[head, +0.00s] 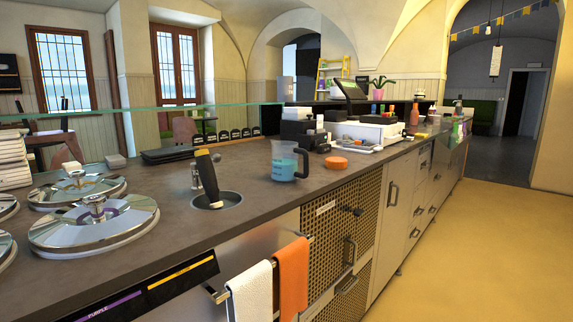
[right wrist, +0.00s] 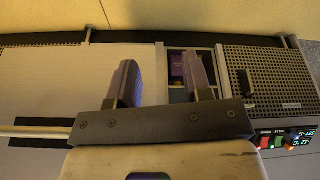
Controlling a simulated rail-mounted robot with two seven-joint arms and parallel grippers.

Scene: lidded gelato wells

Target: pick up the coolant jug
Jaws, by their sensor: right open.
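A clear jug with blue liquid and a handle on its right side (head: 284,163), the likeliest match for the coolant jug, stands upright on the dark counter in the head view. No gripper is near it in that view. In the right wrist view my right gripper (right wrist: 160,68) is open, with its two purple-grey fingers apart and no object clearly held. Beyond them is an open compartment with a purple item (right wrist: 176,66) that I cannot make out. The jug is not seen in the right wrist view. My left gripper is in neither view.
A round well holding a dark-handled tool (head: 208,170) is left of the jug; an orange disc (head: 336,163) lies to its right. Shiny lids (head: 95,228) cover wells at left. White (head: 249,293) and orange towels (head: 291,275) hang in front. A perforated panel (right wrist: 268,75) shows by the gripper.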

